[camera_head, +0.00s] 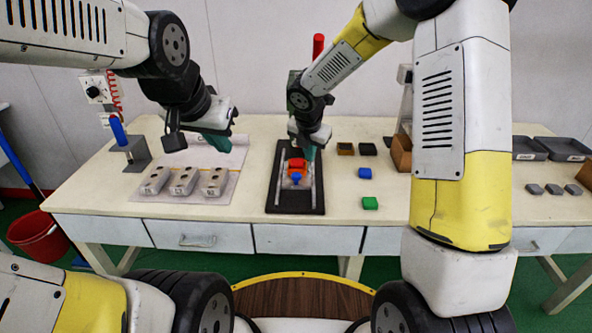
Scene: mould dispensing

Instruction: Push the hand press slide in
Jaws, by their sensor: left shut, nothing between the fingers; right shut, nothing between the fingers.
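The hand press (318,202) stands near the middle of the table, with a dark base, two light rails and an upright red lever (318,46) at the back. Its slide (297,165) shows as a red block between the rails, with a small blue part in front. My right gripper (307,153) is shut and empty, at the far end of the rails, just behind the red block. I cannot tell whether it touches the slide. My arm hides part of the press's rear. My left gripper (214,143) is shut and empty above the white sheet, behind the moulds.
Three grey metal moulds (184,182) sit on the white sheet (224,160). A blue-handled device (137,153) stands at the left. Dark trays (528,148) are at the far right.

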